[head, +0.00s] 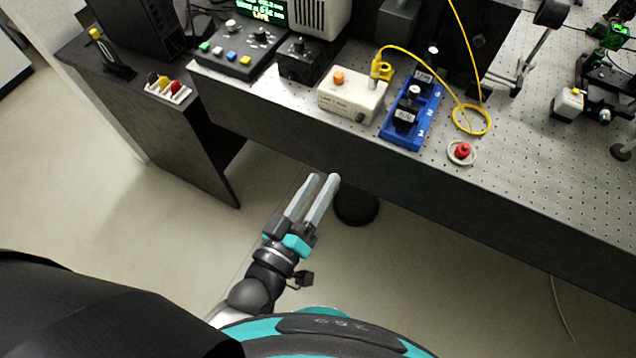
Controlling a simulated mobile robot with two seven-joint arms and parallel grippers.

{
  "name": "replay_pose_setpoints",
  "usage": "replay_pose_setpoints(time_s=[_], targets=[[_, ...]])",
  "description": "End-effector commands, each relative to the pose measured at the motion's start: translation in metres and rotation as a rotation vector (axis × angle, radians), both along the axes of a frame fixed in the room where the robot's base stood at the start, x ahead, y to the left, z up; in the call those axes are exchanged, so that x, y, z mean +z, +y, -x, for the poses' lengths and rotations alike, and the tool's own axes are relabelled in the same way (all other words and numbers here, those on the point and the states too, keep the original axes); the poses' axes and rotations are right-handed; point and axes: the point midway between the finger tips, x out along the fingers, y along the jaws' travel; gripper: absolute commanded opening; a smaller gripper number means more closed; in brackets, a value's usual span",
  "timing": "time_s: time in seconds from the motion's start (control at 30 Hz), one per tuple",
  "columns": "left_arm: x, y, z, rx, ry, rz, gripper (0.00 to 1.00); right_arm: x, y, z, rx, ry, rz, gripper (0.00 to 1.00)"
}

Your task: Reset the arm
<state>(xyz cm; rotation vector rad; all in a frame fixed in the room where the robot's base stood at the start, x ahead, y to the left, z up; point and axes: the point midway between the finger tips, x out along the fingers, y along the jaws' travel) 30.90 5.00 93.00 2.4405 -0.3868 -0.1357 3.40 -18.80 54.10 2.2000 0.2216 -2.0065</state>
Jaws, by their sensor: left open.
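My left gripper (322,180) shows near the middle of the head view, in front of the bench's front edge and over the floor. Its two long grey fingers point up the picture and stand a little apart, with nothing between them. It touches nothing that I can see. My right gripper is not in the picture.
The optical bench (540,190) runs across the top. Near its front edge are a white box (350,98), a blue tray (412,118), a yellow cable (470,122) and a red knob (462,150). A dark side table (135,85) stands left. The floor (150,210) is open.

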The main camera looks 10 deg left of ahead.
Motion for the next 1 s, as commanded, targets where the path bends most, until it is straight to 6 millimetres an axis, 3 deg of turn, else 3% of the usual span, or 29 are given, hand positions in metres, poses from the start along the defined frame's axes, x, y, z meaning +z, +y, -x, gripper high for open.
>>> replay_pose_setpoints(time_s=[0.37, 0.47, 0.57, 0.77, 0.87, 1.0], targets=[[0.000, 0.000, -0.001, 0.000, 0.000, 0.000, 0.49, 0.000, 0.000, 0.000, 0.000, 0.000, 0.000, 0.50], [-0.011, 0.001, 0.000, -0.003, 0.018, -0.024, 0.49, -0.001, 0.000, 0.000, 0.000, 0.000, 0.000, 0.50], [-0.046, 0.004, 0.001, -0.015, 0.080, -0.096, 0.49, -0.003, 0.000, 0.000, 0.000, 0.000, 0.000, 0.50], [-0.171, 0.027, 0.027, -0.071, 0.327, -0.356, 0.49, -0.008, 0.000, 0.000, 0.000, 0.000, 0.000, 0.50], [-0.231, 0.046, 0.053, -0.109, 0.471, -0.480, 0.49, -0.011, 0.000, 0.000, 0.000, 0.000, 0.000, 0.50], [-0.306, 0.074, 0.102, -0.173, 0.683, -0.635, 0.49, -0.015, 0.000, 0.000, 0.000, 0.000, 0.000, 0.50]])
